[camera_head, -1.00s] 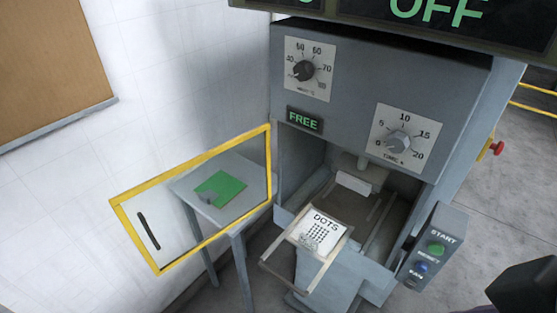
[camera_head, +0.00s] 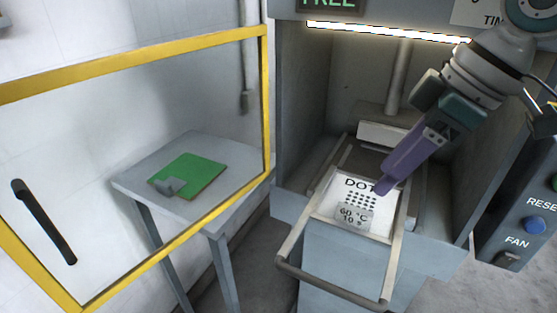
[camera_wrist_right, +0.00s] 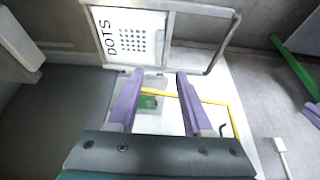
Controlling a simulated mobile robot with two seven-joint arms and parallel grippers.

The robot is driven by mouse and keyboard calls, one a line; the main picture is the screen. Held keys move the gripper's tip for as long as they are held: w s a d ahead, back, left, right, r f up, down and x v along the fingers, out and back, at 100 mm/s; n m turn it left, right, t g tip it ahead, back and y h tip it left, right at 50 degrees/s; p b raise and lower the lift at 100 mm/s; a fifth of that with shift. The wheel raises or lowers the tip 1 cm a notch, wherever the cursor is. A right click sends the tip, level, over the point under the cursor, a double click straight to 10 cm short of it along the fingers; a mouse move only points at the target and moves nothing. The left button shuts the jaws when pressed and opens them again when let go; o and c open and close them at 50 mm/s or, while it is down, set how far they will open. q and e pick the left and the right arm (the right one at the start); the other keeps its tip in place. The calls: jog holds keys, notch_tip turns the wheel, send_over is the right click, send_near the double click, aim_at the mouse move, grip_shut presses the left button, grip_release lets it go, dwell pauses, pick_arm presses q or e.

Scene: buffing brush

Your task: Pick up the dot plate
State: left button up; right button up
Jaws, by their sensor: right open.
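The dot plate (camera_head: 330,203) is a white plate marked "DOTS" with a grid of black dots. It lies in the pulled-out drawer frame (camera_head: 288,240) of the grey machine, with a small tag reading "60 °C 10 s" on its front part. In the right wrist view the dot plate (camera_wrist_right: 125,20) shows at the top, beyond the fingers. My right gripper (camera_head: 384,188) has purple fingers and reaches in from the right, over the plate's right side. In its wrist view the right gripper (camera_wrist_right: 159,73) is open, with nothing between its fingers. My left gripper is not in view.
A yellow-framed clear door (camera_head: 130,68) stands open at left. Behind it, a small grey table (camera_head: 130,183) holds a green board (camera_head: 205,172) with a grey piece on it. A control box with buttons (camera_head: 535,225) is at right. The machine's opening has grey side walls.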

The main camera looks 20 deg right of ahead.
aim_at(357, 209)
jog(key=x, duration=0.2)
jog(key=shift+a+f, duration=0.15)
jog(key=shift+f, duration=0.2)
jog(key=shift+d+x, duration=0.2)
jog(key=shift+x, duration=1.35)
jog(key=shift+d+x, duration=0.15)
jog(key=shift+x, duration=1.45)
jog(key=shift+c, duration=0.3)
grip_shut()
